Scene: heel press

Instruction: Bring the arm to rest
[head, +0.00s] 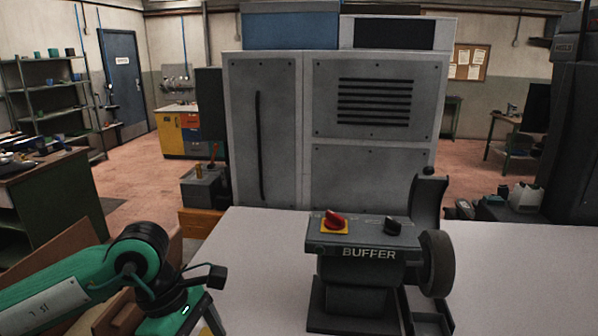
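My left arm (60,290), green with black joints, comes in from the left at the bottom of the head view. Its wrist bends downward to the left gripper (207,322), which is cut off by the bottom edge. The fingertips are out of the picture, so I cannot tell whether it is open or shut, or whether it holds anything. It is left of the grey machine marked BUFFER (365,270) and apart from it. My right arm and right gripper are not in view.
The buffer, with a red knob (334,219) and a dark wheel (437,265), stands on a pale tabletop (255,265). The tabletop between arm and buffer is clear. A large grey cabinet (265,130) stands behind. Brown boards (55,240) lie around my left arm.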

